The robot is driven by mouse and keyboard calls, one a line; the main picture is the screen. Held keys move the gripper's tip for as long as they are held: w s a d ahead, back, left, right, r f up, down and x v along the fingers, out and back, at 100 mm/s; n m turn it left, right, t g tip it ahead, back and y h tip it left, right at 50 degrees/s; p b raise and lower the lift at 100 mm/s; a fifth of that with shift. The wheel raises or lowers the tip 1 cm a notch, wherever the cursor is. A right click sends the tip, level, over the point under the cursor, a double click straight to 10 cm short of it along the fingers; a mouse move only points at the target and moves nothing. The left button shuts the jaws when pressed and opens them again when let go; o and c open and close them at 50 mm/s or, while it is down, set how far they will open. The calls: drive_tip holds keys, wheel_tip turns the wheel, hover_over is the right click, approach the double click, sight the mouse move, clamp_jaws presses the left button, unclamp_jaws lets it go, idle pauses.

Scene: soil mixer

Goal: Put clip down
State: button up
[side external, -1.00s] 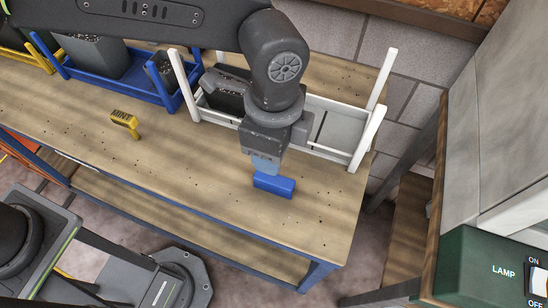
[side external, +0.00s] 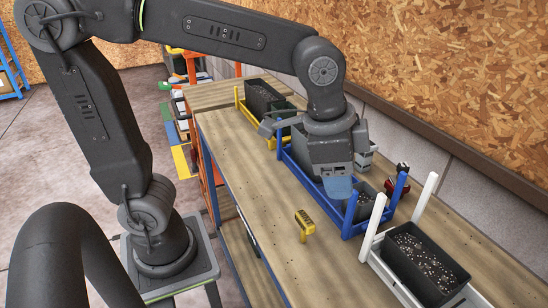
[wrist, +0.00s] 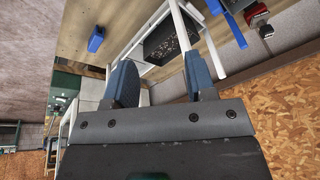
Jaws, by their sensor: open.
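A small blue block (wrist: 96,38), which may be the clip, lies on the wooden bench in the wrist view, apart from my fingers. It does not show in the side view. A yellow tag (side external: 304,224), marked MINT in the earlier side view, stands on the bench. My gripper (side external: 340,190) hangs above the bench by the blue tray, fingers pointing down. In the wrist view my gripper (wrist: 160,78) has its two blue-grey fingers wide apart with nothing between them.
A blue tray (side external: 347,232) and a white tray (side external: 372,262) with a dark soil pot (side external: 428,262) stand along the wall side. A yellow tray (side external: 240,103) with another pot (side external: 264,97) is farther back. The bench's left part is clear.

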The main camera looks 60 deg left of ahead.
drive_tip(key=s+a+f+n+t+y, duration=0.1)
drive_tip(key=s+a+f+n+t, duration=0.1)
drive_tip(key=s+a+n, duration=0.5)
drive_tip(key=s+a, duration=0.1)
drive_tip(key=a, duration=0.3)
drive_tip(key=shift+s+n+t, duration=0.25)
drive_tip(key=shift+n+t, duration=0.05)
idle(0.5)
